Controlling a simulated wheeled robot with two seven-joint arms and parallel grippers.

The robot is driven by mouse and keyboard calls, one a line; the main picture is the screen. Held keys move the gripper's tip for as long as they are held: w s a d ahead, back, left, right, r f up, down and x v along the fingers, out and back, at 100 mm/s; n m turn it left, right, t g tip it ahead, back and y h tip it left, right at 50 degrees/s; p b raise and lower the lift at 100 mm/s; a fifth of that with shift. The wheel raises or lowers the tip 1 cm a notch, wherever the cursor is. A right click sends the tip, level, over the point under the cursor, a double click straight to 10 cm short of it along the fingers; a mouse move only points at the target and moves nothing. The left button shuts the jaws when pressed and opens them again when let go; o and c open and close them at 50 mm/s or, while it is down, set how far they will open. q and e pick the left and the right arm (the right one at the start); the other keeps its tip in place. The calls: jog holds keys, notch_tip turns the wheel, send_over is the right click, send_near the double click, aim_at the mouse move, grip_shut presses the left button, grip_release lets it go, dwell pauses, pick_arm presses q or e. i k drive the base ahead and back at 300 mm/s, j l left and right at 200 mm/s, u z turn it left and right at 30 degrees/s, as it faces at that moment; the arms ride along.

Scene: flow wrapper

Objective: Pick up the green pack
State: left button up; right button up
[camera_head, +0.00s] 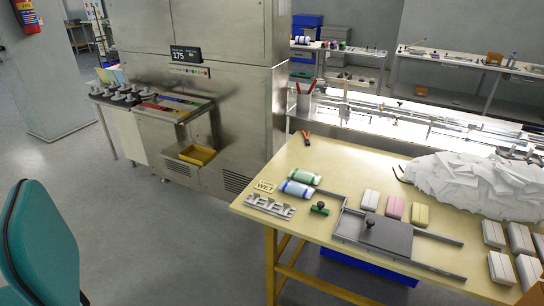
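A pale yellow-green pack (420,213) lies on the wooden table. It is the right one of a row of three, beside a pink pack (394,207) and a whitish pack (370,200). A green-and-white rolled item (304,177) lies further left on the table, just behind a blue-and-white one (297,189). Neither of my grippers shows in this view.
A grey sliding plate in a frame (386,236) lies in front of the packs, with a green-based knob (320,208) to its left. A white heap (480,183) and several pale packs (501,268) fill the right side. A teal chair (45,250) stands at left.

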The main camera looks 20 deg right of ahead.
aim_at(298, 175)
jog(key=i+j+z, duration=0.1)
jog(key=i+z, duration=0.3)
jog(key=i+j+z, duration=0.4)
jog(key=i, duration=0.2)
jog(key=i+j+z, duration=0.4)
jog(key=i+l, duration=0.1)
